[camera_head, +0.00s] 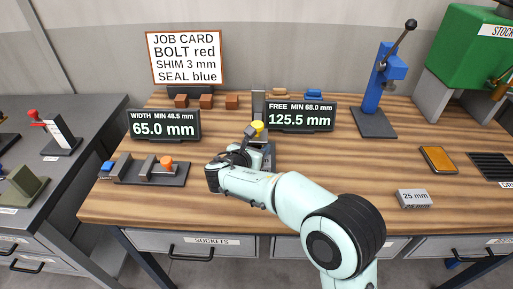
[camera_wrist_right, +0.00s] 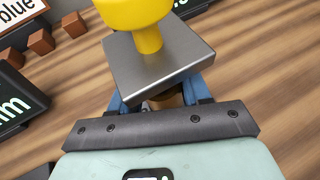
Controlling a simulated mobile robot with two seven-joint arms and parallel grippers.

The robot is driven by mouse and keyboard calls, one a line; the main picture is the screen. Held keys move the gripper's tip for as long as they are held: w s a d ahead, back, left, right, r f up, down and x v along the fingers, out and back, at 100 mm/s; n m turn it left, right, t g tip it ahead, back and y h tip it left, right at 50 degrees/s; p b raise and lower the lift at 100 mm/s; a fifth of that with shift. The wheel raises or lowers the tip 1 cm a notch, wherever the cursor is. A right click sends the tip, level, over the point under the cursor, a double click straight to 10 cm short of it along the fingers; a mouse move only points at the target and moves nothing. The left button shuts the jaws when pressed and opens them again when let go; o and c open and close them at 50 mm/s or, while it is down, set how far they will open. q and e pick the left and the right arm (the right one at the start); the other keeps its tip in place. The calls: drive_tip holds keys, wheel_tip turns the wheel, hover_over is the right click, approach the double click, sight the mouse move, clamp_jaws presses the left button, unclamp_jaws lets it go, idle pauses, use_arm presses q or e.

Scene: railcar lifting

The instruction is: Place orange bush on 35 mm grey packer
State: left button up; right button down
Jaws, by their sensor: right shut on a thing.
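My right gripper (camera_head: 245,155) is over the middle of the bench, at the gauge with the free-height display. In the right wrist view its blue fingers (camera_wrist_right: 162,98) are shut on a tan-orange piece (camera_wrist_right: 166,101), mostly hidden below a grey plate (camera_wrist_right: 158,62). I cannot tell whether this piece is the orange bush. A yellow knob (camera_wrist_right: 148,30) stands on the plate. An orange round piece (camera_head: 167,161) is on the dark width gauge (camera_head: 135,176) at the left. A grey packer (camera_head: 413,198) at the front right reads 25 mm; no 35 mm label is readable. My left gripper is out of view.
The width display (camera_head: 165,124) and free-height display (camera_head: 301,116) stand behind the gauges. Several brown blocks (camera_head: 206,101) lie at the back. A blue press (camera_head: 382,85) and an amber tray (camera_head: 438,160) are at the right. The front-left bench surface is clear.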

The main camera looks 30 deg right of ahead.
drive_tip(key=shift+f, duration=0.15)
drive_tip(key=c, duration=0.5)
unclamp_jaws()
drive_tip(key=shift+s+a+r, duration=0.1)
drive_tip(key=shift+a+r, duration=0.1)
drive_tip(key=shift+r, duration=0.1)
drive_tip(key=v, duration=1.1)
drive_tip(key=shift+s+a, duration=0.2)
drive_tip(key=shift+a, duration=0.05)
drive_tip(key=shift+r, duration=0.1)
